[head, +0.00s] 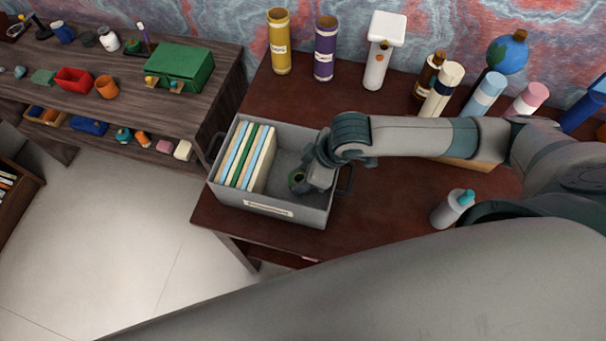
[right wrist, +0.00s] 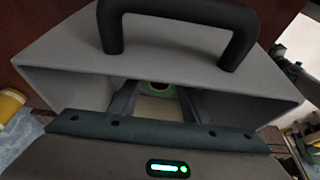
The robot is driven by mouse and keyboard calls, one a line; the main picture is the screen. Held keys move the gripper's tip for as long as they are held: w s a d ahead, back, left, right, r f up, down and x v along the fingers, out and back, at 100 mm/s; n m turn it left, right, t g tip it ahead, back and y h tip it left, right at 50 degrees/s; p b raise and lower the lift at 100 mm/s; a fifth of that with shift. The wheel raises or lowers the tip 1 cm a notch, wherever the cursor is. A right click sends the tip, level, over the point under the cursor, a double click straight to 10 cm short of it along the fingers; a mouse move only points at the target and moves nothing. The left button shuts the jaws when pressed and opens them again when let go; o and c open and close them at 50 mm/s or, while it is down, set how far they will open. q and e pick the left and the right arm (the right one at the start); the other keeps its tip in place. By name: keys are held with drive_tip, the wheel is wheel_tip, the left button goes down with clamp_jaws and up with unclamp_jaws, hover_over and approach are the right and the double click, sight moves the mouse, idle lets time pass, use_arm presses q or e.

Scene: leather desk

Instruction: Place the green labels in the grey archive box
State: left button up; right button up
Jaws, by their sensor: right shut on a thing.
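The grey archive box (head: 228,194) stands open on the desk, with a row of upright folders (head: 246,155) in its left part. My right gripper (head: 303,184) reaches down into the free right part of the box. It is shut on the green labels (head: 296,178), a small green roll with a dark centre, partly hidden by the gripper. In the right wrist view the green labels (right wrist: 156,87) show between the fingers, behind the box's grey wall (right wrist: 180,48) and dark handle. I cannot tell whether the roll touches the box floor. My left gripper is not in view.
On the dark red desk (head: 375,205) stand a yellow canister (head: 279,42), a purple canister (head: 325,48) and several bottles at the back. A grey bottle (head: 450,208) with a teal cap stands at the right. A wooden shelf (head: 125,75) with small items is at the left.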

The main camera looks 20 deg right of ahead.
drive_tip(key=shift+f, duration=0.2)
drive_tip(key=shift+f, duration=0.1)
drive_tip(key=o, duration=1)
drive_tip(key=b+v, duration=0.1)
drive_tip(key=v, duration=1.1)
drive_tip(key=shift+b, duration=0.35)
